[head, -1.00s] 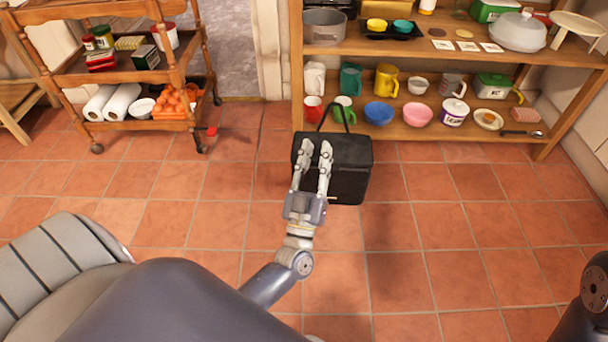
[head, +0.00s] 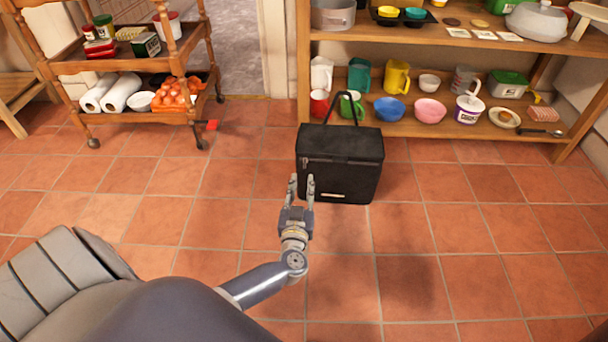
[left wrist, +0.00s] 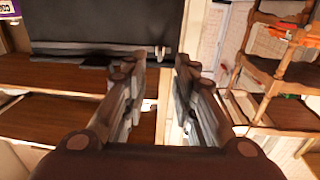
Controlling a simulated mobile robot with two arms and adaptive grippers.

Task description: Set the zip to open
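A black soft cooler bag (head: 345,170) stands upright on the tiled floor, its carry handle raised. Its zip (left wrist: 95,47) runs along the bag's edge in the left wrist view, with a small light pull (left wrist: 163,52) near one end. The pull looks like a small pale spot at the bag's left front corner in the head view. My left gripper (head: 302,180) is open and empty, in front of the bag's left side. In the left wrist view its fingers (left wrist: 160,75) are apart, with the pull beyond the tips. My right gripper is out of view.
A wooden shelf (head: 440,125) with cups, bowls and containers stands right behind the bag. A wooden cart (head: 105,65) with food and paper rolls stands at the left. The floor (head: 480,240) right of the bag is clear.

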